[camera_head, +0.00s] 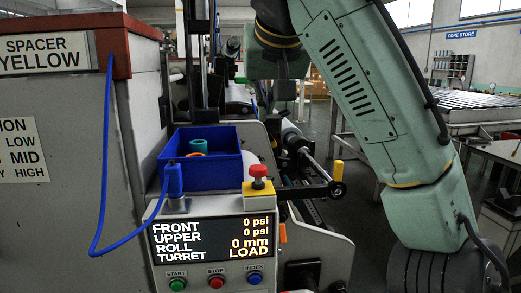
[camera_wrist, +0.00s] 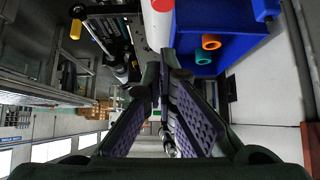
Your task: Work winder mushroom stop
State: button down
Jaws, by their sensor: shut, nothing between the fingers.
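The red mushroom stop (camera_head: 258,170) stands on a yellow box (camera_head: 257,188) at the top right of the control panel (camera_head: 212,240), with its cap raised above the box. In the wrist view, a red round shape at the top edge (camera_wrist: 162,5) looks like its cap, partly cut off. My gripper (camera_wrist: 161,76) is shut and empty, its fingertips together below that red shape in the picture and apart from it. In the head view my arm reaches over from the right; the fingers cannot be made out there.
A blue bin (camera_head: 211,165) with rings stands left of the stop. A blue cable plug (camera_head: 173,180) is in front of it. A yellow-handled lever (camera_head: 338,170) is to the right. Green, red and blue buttons (camera_head: 216,281) line the panel's bottom. The display reads LOAD.

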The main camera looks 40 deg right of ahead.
jog(key=p, duration=0.2)
send_over(260, 166)
jog(key=s, duration=0.1)
jog(key=f, duration=0.4)
jog(key=a+f, duration=0.1)
jog(key=f, duration=0.1)
jog(key=shift+s+f, duration=0.2)
jog(key=shift+f, duration=0.05)
jog(key=f, duration=0.2)
jog(key=shift+w+d+f, duration=0.2)
jog(key=shift+f, duration=1.1)
notch_tip(260, 166, down, 2)
jog(key=shift+a+f+b, duration=0.1)
jog(key=shift+f+b, duration=0.1)
jog(key=shift+b, duration=0.55)
